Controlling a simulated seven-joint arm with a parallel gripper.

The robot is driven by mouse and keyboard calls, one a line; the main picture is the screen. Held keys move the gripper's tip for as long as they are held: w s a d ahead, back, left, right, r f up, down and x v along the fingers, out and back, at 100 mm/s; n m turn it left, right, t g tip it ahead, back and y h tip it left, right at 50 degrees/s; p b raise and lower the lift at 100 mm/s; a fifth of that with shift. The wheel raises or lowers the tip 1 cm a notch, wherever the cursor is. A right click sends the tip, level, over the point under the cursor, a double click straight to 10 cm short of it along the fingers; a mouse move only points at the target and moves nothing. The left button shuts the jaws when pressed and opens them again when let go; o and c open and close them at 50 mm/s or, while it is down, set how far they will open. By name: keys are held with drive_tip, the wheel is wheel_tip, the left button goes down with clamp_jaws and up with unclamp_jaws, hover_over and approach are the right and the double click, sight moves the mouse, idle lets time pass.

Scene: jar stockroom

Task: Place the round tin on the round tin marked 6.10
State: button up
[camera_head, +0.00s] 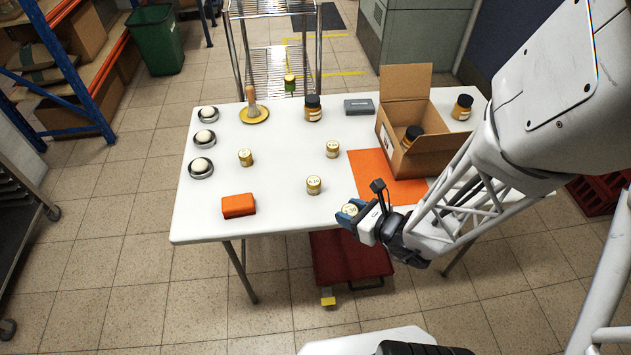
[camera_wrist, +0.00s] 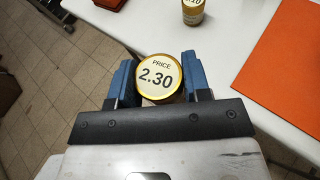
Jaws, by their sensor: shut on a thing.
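My gripper (camera_head: 350,211) is shut on a round tin (camera_wrist: 160,78) with a gold rim and a white lid reading PRICE 2.30. It holds the tin at the table's front edge; the blue fingers flank it. Another round tin (camera_head: 314,186) stands on the table, left of and beyond my gripper. It also shows at the top of the wrist view (camera_wrist: 193,12), where its cut-off label ends in 10. Two more round tins stand farther back, one in the middle (camera_head: 332,149) and one to the left (camera_head: 245,158); their labels are too small to read.
An orange mat (camera_head: 376,187) and an open cardboard box (camera_head: 437,152) with a jar lie right. An orange block (camera_head: 238,205) sits front left.

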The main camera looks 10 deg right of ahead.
drive_tip(key=shift+n+g+y, duration=0.7)
drive_tip(key=shift+n+y, duration=0.1)
drive_tip(key=shift+w+a+r, duration=0.1)
drive_tip(key=shift+a+r, duration=0.25)
drive_tip(key=shift+a, duration=0.3)
drive_tip(key=shift+w+a+r, duration=0.15)
drive_tip(key=shift+a+r, duration=0.2)
drive_tip(key=shift+a, duration=0.3)
drive_tip(key=shift+w+a+r, duration=0.1)
drive_tip(key=shift+a+r, duration=0.25)
drive_tip(key=shift+a, duration=0.3)
drive_tip(key=shift+w, duration=0.1)
hover_over(314, 181)
drive_tip(key=shift+f, duration=0.75)
drive_tip(key=shift+f, duration=1.75)
drive_tip(key=o, duration=0.9)
drive_tip(key=shift+f, duration=0.1)
